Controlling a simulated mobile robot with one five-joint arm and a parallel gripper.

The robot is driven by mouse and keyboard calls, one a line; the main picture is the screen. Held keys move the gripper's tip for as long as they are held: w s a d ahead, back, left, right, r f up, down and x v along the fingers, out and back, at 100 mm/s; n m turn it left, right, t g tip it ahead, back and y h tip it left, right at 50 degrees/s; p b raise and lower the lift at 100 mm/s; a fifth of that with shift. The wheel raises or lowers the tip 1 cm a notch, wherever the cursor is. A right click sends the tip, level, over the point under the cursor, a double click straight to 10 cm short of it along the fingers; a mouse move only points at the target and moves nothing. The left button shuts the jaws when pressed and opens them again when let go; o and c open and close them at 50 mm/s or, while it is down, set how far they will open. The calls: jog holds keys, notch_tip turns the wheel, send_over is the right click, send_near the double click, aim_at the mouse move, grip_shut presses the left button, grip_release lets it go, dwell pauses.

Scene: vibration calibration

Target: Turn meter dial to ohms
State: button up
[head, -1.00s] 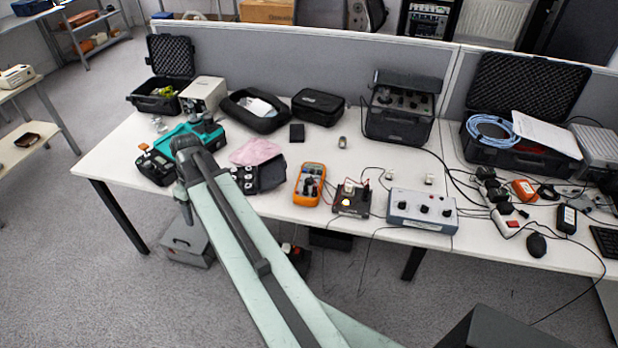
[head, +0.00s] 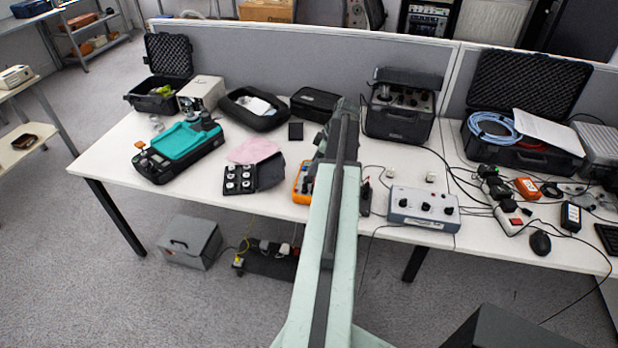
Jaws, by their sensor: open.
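The meter (head: 300,184) is an orange handheld multimeter lying near the front edge of the white table. My arm crosses in front of it, so only its left strip shows and its dial is hidden. My gripper (head: 317,158) hangs at the far end of my arm, just over or beside the meter's upper part. It is open, and nothing shows between its fingers. Most of it is masked by my own arm, and I cannot tell whether it touches the meter.
A grey box with knobs (head: 424,207) stands right of the meter, with cables around it. A black case of round parts (head: 238,180) and a pink cloth (head: 253,150) lie left. A teal device (head: 183,147) sits farther left. A grey partition (head: 260,60) closes the back.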

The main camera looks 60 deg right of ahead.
aim_at(308, 178)
jog(key=b+x, duration=0.4)
jog(key=x, duration=0.2)
jog(key=shift+r, duration=0.1)
grip_shut()
jog(key=shift+s+m, duration=0.1)
jog(key=shift+m, duration=0.3)
jog(key=m+h, duration=0.1)
jog(key=m, duration=0.1)
jog(key=shift+a+m, duration=0.1)
jog(key=shift+m, duration=0.3)
jog(key=shift+m+h, duration=1)
jog(key=shift+m, duration=1.1)
